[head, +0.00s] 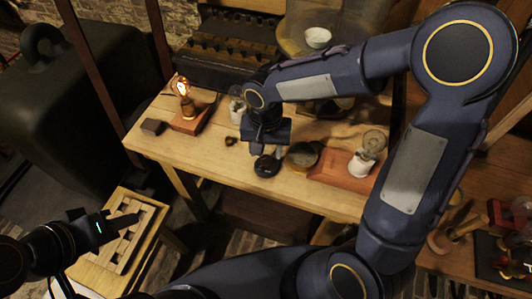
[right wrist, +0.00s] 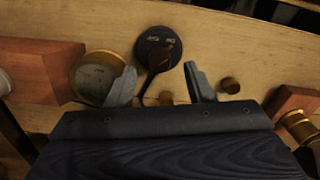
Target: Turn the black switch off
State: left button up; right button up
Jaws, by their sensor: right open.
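The black switch (head: 267,165) is a small round disc near the front edge of the wooden table. In the right wrist view the black switch (right wrist: 158,42) has two small labels and a dark lever across its face; I cannot read the labels surely. My right gripper (head: 265,145) points down just behind the switch in the head view. In the right wrist view its two fingers (right wrist: 160,84) are apart, empty, with the switch just beyond their tips; contact cannot be told. My left gripper (head: 100,217) is empty at the lower left, far from the switch, its fingers apart.
A lit bulb (head: 181,88) stands on a red-brown block. A brass round dial (head: 301,155) sits close beside the switch, and a small brown knob (head: 230,141) on its other side. An unlit bulb (head: 374,143) stands on a red board. A wooden crate (head: 78,275) stands below my left gripper.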

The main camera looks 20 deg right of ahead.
aim_at(266, 161)
jog(key=shift+f, duration=1.3)
jog(key=c, duration=1)
